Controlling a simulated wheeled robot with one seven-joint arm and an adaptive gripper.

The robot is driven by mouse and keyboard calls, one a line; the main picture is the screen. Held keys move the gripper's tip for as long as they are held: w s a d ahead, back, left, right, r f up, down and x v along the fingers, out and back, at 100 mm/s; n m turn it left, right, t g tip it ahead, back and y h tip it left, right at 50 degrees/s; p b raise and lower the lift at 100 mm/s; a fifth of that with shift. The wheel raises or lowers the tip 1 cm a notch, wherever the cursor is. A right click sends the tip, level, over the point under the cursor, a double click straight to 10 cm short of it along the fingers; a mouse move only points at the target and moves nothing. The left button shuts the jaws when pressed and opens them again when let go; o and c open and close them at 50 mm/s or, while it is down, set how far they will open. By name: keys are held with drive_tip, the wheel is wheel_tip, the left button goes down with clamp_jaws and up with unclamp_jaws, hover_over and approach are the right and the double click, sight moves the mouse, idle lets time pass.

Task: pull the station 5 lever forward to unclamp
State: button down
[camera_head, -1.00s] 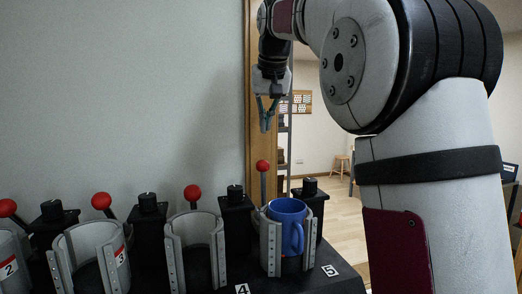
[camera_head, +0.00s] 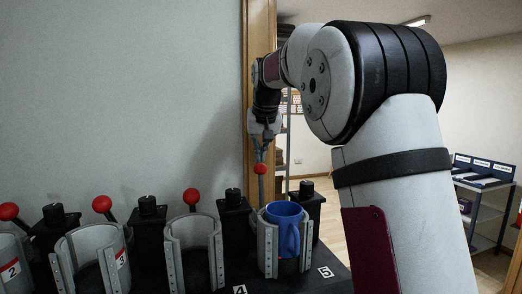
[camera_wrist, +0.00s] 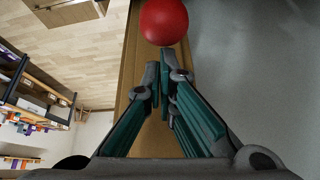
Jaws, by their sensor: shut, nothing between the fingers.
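The station 5 lever is an upright rod with a red ball knob (camera_head: 260,169), standing behind a blue mug (camera_head: 284,228). The mug sits in the grey clamp (camera_head: 267,252) beside the label 5 (camera_head: 325,271). My gripper (camera_head: 261,160) points down, shut and empty, just above or behind the knob in the head view; whether it touches cannot be told. In the wrist view the red knob (camera_wrist: 164,21) lies just beyond the closed fingertips (camera_wrist: 160,60).
More stations with grey clamps and red-knobbed levers (camera_head: 191,197) stand to the left, their clamps appearing empty. Black posts (camera_head: 234,213) stand between them. A wooden door frame (camera_head: 258,90) and wall are behind. A shelf cart (camera_head: 483,200) stands at far right.

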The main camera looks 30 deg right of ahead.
idle(0.3)
drive_tip(key=shift+s+a+r+t, duration=0.1)
drive_tip(key=shift+s+t, duration=0.3)
drive_tip(key=shift+s, duration=0.25)
drive_tip(key=shift+s+a+r+t+h+b, duration=0.1)
drive_tip(key=shift+s+a+t+h+b, duration=0.05)
drive_tip(key=shift+s+t+b, duration=0.25)
drive_tip(key=shift+s+a+r+t+h+b, duration=0.1)
drive_tip(key=shift+s+t+h+b, duration=0.15)
drive_tip(key=shift+s, duration=0.25)
drive_tip(key=s+a+f+t+h+b, duration=0.1)
drive_tip(key=s+f+t+b, duration=0.1)
drive_tip(key=s+t+b, duration=0.3)
drive_tip(key=s+b, duration=0.4)
drive_tip(key=b, duration=0.1)
drive_tip(key=shift+a, duration=0.4)
drive_tip(key=shift+s+f, duration=0.1)
drive_tip(key=shift+s, duration=0.05)
drive_tip(key=shift+f, duration=0.2)
